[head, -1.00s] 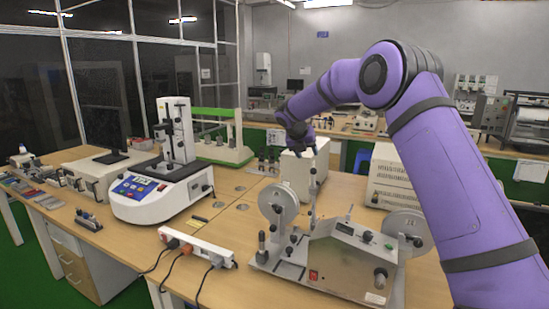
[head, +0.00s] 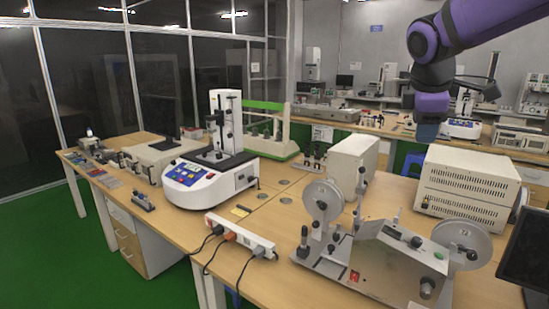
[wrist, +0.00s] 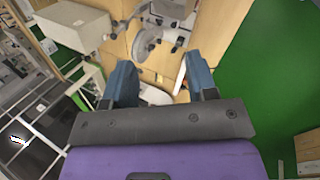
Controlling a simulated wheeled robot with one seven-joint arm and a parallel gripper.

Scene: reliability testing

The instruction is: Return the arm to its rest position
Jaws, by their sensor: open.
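My purple arm (head: 500,18) comes in from the upper right of the head view, and my gripper (head: 426,132) hangs from it above the back of the bench, pointing down. In the wrist view my gripper (wrist: 160,82) shows two blue fingers spread apart with nothing between them. Below the fingers lie the bench and parts of the machines, well away from the fingertips.
The wooden bench (head: 262,212) holds a white tester with a blue panel (head: 188,173), a power strip (head: 240,235), a metal machine with two reels (head: 385,262) and a beige vented box (head: 468,185). A dark monitor (head: 530,240) stands at right. Green floor (head: 75,255) is clear at left.

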